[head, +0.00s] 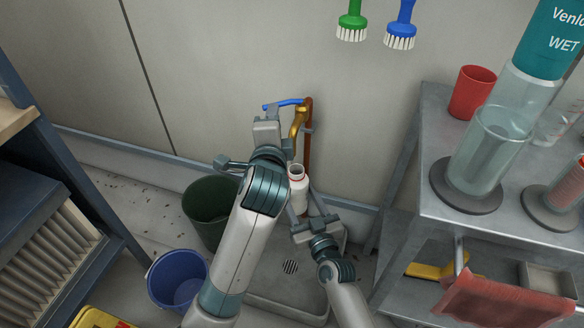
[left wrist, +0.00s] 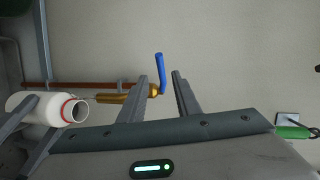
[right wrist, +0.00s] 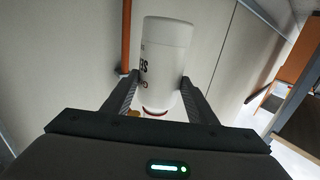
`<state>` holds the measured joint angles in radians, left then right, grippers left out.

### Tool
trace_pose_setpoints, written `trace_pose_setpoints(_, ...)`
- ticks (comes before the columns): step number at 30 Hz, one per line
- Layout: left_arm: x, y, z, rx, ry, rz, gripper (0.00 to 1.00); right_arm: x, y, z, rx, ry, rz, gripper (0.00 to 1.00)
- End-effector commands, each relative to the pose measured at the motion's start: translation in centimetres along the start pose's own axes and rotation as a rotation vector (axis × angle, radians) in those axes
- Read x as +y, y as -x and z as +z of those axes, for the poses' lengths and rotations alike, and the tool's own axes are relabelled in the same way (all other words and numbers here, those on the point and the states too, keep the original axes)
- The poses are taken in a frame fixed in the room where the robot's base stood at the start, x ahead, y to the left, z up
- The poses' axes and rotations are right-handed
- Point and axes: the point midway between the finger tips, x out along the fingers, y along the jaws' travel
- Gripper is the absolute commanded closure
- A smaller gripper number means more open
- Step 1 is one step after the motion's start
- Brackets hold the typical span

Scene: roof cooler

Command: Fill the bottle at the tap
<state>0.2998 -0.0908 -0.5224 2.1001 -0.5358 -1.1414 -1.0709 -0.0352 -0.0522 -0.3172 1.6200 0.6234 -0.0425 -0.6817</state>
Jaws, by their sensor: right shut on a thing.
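The white bottle (head: 298,193) is held with its open mouth up, just below the spout of the brass tap (head: 298,124). A red ring circles its neck. My right gripper (head: 310,226) is shut on the bottle, which shows between its fingers in the right wrist view (right wrist: 167,52). The blue tap lever (head: 284,104) points left in the head view. My left gripper (left wrist: 163,82) is open, with the blue lever (left wrist: 160,70) in line between its fingers; contact cannot be told. A faint pale streak lies between spout and bottle mouth; I cannot tell whether it is water.
A copper pipe (head: 308,150) runs down the wall behind the tap. A floor basin with a drain (head: 290,266) lies below. A green bin (head: 207,213) and blue bucket (head: 178,282) stand left. A metal bench (head: 440,190) with a red cup (head: 472,92) and glass cylinders stands right.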

Motion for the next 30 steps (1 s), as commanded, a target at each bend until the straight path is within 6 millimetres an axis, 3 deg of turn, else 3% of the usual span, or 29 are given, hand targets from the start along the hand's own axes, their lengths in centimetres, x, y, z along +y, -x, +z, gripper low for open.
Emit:
trace_pose_setpoints(4,0.0,0.0,0.0,0.0,0.0,0.0,0.7,0.0,2.1,-0.1,0.001,0.001,0.0,0.74)
trace_pose_setpoints(12,0.0,0.0,0.0,0.0,0.0,0.0,0.7,0.0,2.5,-0.2,0.003,0.0,0.0,0.74)
trace_pose_setpoints(13,0.0,0.0,0.0,0.0,0.0,0.0,0.72,0.0,2.5,-0.1,0.001,0.0,0.0,0.74)
trace_pose_setpoints(16,-0.1,0.0,-0.1,0.002,-0.001,0.0,0.96,0.0,2.5,-0.1,0.001,0.0,0.0,0.74)
trace_pose_setpoints(19,-0.3,-0.1,-0.6,0.014,-0.003,0.001,1.0,0.0,2.5,-0.1,0.002,0.0,0.0,0.74)
trace_pose_setpoints(23,-1.1,-0.2,-2.1,0.052,-0.012,0.008,1.0,0.0,2.5,-0.1,0.002,0.0,0.0,0.74)
trace_pose_setpoints(30,-3.4,-0.1,-7.7,0.193,-0.069,0.042,1.0,0.0,2.5,-0.1,0.003,0.0,0.0,0.74)
